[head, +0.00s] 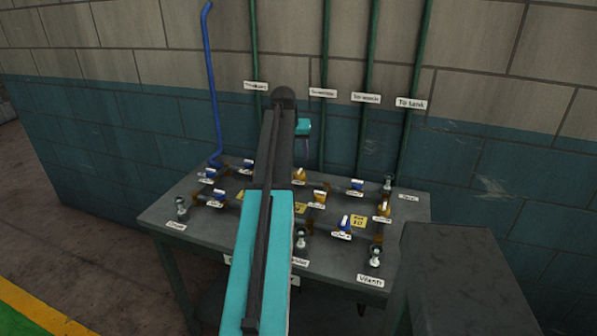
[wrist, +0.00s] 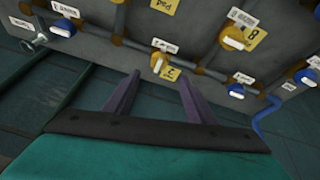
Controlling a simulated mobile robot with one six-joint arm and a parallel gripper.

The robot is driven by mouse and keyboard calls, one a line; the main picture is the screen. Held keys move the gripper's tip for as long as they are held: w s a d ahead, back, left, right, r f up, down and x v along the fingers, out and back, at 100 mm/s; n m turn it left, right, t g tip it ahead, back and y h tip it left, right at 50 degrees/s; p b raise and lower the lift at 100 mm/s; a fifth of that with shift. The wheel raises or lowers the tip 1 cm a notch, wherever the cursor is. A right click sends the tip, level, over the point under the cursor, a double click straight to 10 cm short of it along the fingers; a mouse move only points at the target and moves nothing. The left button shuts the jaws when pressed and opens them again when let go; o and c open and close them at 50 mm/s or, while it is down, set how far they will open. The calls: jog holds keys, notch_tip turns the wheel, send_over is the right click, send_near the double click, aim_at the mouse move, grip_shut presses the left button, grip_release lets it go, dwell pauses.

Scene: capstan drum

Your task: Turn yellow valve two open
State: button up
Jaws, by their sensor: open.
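A yellow valve (wrist: 159,62) with a pale handle shows near the middle of the wrist view. A small yellow tag beside it (wrist: 172,73) seems to read 2. In the head view it appears to be the yellow valve (head: 299,175) near the table's back edge, just right of my arm. My gripper (wrist: 159,77) is open and empty. Its two dark fingers point toward this valve, which shows between and beyond their tips; no contact is visible. In the head view my gripper's fingers cannot be made out clearly. The valve's small label is too blurred to read.
Another yellow valve (wrist: 234,38) has a tag reading 8. Blue valves (head: 357,186) and other yellow valves (head: 383,210) stand close by on the grey table (head: 160,212). Green pipes (head: 368,90) and a blue pipe (head: 212,80) rise along the wall behind. My arm hides the table's middle.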

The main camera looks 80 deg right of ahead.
aim_at(299, 171)
jog(key=shift+p+x, duration=0.8)
jog(key=shift+x, duration=4.25)
